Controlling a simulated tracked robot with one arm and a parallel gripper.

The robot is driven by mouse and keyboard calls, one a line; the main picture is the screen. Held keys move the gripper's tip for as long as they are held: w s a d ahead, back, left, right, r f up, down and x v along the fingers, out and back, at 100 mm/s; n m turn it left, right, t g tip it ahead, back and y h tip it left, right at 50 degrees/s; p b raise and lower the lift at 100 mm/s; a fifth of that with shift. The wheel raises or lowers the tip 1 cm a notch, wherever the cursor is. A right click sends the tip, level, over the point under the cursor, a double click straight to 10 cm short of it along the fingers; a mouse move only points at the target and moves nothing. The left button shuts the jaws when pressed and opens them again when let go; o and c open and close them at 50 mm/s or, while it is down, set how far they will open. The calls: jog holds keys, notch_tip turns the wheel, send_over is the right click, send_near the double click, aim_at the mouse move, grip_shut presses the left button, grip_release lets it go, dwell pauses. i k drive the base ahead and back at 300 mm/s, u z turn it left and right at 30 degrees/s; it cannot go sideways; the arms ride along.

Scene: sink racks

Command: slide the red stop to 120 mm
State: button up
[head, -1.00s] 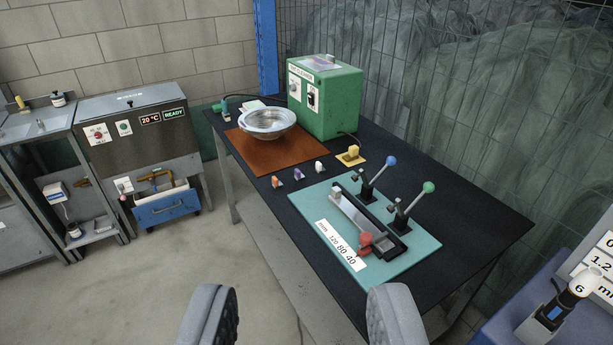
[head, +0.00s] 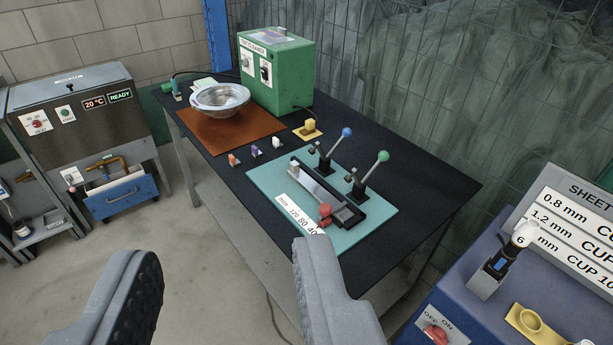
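The red stop (head: 325,214) sits on a dark slide rail (head: 322,193) on the teal board (head: 264,179), at the rail's near end. A white scale strip (head: 299,214) beside the rail reads mm, 120, 80, 40, with 120 toward the far end and 40 toward the near end. The stop is near the 40 end. My gripper (head: 215,285) is open and empty in the foreground, its two grey fingers wide apart. It is nearer than the board and to its left, apart from the stop.
Levers with blue (head: 347,132) and green (head: 383,156) knobs rise beside the rail's far side. A green box (head: 278,75) and metal bowl (head: 220,99) stand farther back on the black table (head: 420,185). A blue bench (head: 455,300) stands at right.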

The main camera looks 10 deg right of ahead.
aim_at(324, 209)
jog(key=k, duration=0.4)
jog(key=z, duration=0.4)
jog(key=i, duration=1.6)
jog(key=u, duration=0.2)
